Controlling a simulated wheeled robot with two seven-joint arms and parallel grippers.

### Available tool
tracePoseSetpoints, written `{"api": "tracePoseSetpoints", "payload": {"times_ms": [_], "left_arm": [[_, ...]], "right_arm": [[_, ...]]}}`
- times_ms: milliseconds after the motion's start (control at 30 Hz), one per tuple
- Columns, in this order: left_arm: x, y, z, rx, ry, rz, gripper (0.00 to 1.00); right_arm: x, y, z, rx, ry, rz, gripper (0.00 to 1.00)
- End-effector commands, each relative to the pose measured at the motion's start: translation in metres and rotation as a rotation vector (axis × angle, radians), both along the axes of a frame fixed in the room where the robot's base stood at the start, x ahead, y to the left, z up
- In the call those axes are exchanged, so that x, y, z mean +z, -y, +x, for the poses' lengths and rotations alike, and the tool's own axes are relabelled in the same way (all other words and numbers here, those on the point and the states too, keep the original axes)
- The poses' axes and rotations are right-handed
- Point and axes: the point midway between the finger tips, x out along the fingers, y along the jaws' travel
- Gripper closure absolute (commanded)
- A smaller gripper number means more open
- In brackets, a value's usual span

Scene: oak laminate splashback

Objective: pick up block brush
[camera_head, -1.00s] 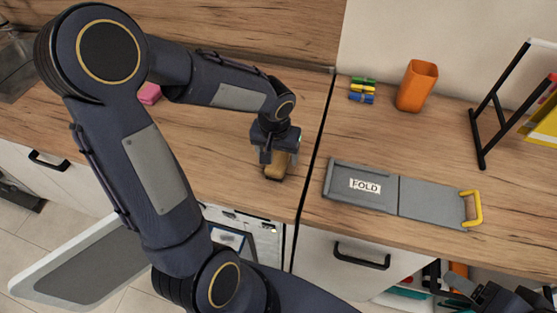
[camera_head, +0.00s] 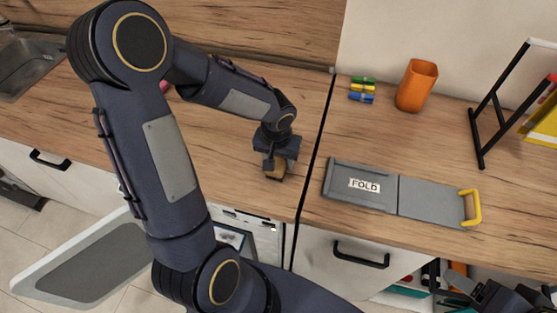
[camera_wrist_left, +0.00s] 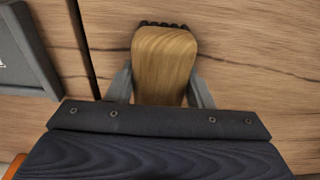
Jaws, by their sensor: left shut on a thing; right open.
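The block brush (camera_head: 276,171) has a wooden body and is at the right end of the left counter section, near the dark seam. In the left wrist view the brush (camera_wrist_left: 164,62) shows its wooden back, with dark bristles along its far edge. My left gripper (camera_head: 276,158) is shut on the brush, one finger on each side of it. I cannot tell whether the brush touches the counter. My right gripper (camera_head: 487,298) is at the bottom right corner, open and away from the brush.
A grey folding board (camera_head: 345,187) marked FOLD, with a yellow handle, lies right of the seam. Behind it are coloured clips (camera_head: 361,90) and an orange cup (camera_head: 416,86). A black rack (camera_head: 497,110) stands at the right. An open appliance door (camera_head: 90,265) is below the counter.

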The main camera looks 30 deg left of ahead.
Motion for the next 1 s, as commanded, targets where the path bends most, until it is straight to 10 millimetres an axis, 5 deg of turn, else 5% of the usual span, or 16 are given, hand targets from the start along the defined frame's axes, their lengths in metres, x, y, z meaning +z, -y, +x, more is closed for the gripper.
{"api": "tracePoseSetpoints", "payload": {"times_ms": [267, 467, 733, 1000], "left_arm": [[0.007, 0.0, 0.001, 0.001, 0.003, 0.001, 0.78], [0.034, 0.0, 0.001, 0.001, 0.007, 0.0, 0.78], [0.094, 0.028, -0.044, -0.003, 0.012, -0.001, 0.78], [0.118, 0.06, -0.097, -0.003, 0.005, 0.0, 0.78]], "right_arm": [[0.0, 0.0, 0.0, 0.0, 0.0, 0.0, 0.31], [0.002, 0.0, 0.0, 0.0, 0.0, 0.0, 0.31], [-0.009, 0.0, 0.0, 0.0, 0.0, 0.0, 0.31], [-0.021, 0.0, 0.0, 0.0, 0.0, 0.0, 0.31]]}}
